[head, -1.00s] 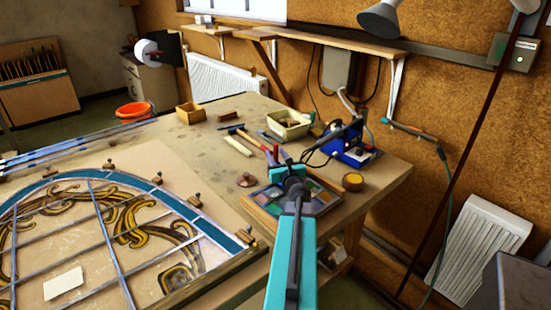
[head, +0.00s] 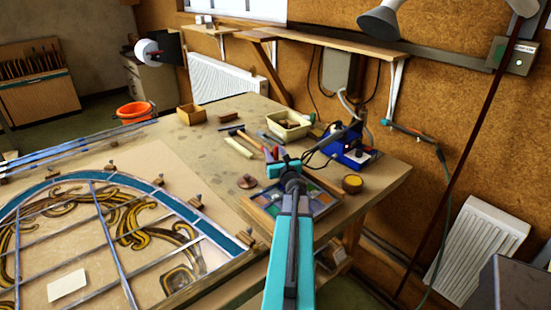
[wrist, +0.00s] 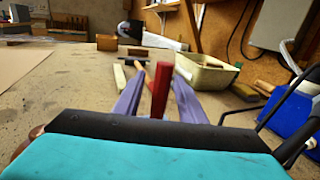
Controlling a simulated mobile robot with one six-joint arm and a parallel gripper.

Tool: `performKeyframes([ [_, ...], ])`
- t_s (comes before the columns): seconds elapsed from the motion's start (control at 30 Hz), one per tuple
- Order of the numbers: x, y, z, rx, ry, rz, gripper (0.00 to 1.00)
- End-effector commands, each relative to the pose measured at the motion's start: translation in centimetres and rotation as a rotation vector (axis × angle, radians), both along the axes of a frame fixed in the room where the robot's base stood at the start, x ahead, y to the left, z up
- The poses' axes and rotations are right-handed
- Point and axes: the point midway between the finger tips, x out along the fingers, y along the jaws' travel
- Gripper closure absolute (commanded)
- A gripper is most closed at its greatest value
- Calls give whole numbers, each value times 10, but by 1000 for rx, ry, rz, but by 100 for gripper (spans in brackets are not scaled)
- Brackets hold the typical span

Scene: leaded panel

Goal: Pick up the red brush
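The red brush (wrist: 161,88) shows in the wrist view as a narrow red handle-like piece, in line between the two purple fingers of my gripper (wrist: 158,98). The fingers stand apart with a gap on each side of the red piece, so my gripper is open. I cannot tell how deep between the fingers it lies, and its near end is hidden by my wrist. In the head view my gripper (head: 272,155) is low over the bench beside the small red spot of the brush (head: 276,152).
A wooden-handled tool with a dark head (wrist: 132,53) lies just beyond. A cream tray (wrist: 208,74) and a blue soldering station (head: 350,154) are to the right. A box of coloured glass (head: 321,203) lies under my arm. The leaded panel (head: 105,235) fills the left.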

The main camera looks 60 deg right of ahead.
Motion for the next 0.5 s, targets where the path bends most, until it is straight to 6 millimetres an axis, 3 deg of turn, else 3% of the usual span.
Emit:
performKeyframes([
  [0.2, 12, -10, 0, 1, 0, 0, 63],
  [0.5, 13, -11, -1, 1, 1, -1, 63],
])
